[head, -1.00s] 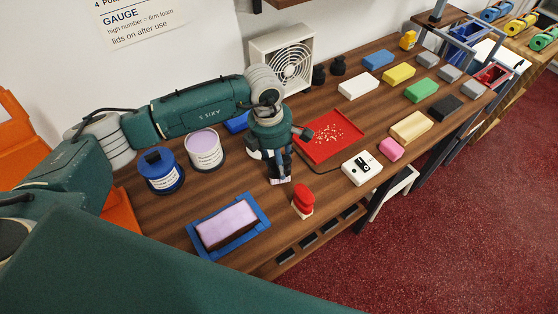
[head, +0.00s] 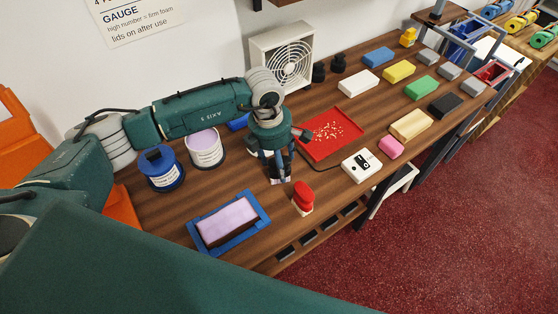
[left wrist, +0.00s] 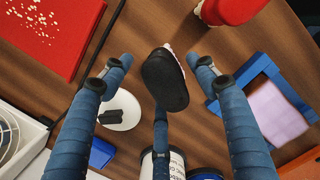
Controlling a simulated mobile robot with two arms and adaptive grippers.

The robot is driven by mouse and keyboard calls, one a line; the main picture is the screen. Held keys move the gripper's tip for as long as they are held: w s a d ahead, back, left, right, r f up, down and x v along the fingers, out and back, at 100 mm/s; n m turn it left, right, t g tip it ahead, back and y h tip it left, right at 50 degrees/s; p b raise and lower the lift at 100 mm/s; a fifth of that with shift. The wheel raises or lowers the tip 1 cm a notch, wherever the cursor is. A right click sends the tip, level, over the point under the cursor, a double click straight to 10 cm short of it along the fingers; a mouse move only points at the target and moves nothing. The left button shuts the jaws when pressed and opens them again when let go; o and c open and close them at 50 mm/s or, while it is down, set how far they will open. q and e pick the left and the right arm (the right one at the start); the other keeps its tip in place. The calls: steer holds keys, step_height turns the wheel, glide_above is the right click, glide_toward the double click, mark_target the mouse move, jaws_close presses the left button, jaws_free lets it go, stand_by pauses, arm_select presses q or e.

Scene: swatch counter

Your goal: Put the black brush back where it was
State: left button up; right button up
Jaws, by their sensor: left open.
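The black brush (left wrist: 165,80) has a dark oval top and a pale lavender underside edge. In the left wrist view it is between the spread fingers of my left gripper (left wrist: 160,85), with gaps at the side fingers. In the head view the brush (head: 281,179) is low at the tabletop under my left gripper (head: 278,172), partly hidden by the fingers. The gripper is open. A red brush (head: 303,197) stands to its right, and a blue tray (head: 252,241) with a lavender pad (head: 226,221) lies nearer. My right gripper is not in view.
A red tray with pale crumbs (head: 312,149), a white tin (head: 205,150) and a blue tin (head: 160,170) stand around the arm. A white lid with a black knob (left wrist: 120,110) lies close by. Several coloured blocks, a white device (head: 361,166) and a fan (head: 283,60) are beyond.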

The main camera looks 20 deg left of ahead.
arm_select(q)
steer(key=r+b, duration=0.1)
steer(key=r, duration=0.2)
steer(key=r+b, duration=0.1)
steer(key=r, duration=0.3)
steer(key=a+r+b, duration=0.1)
steer(key=r+b, duration=0.1)
steer(key=r, duration=0.1)
steer(key=shift+s+r, duration=0.2)
steer(key=shift+r, duration=0.2)
steer(key=shift+s+a+r, duration=0.1)
steer(key=shift+a+r, duration=0.05)
steer(key=shift+r, duration=0.5)
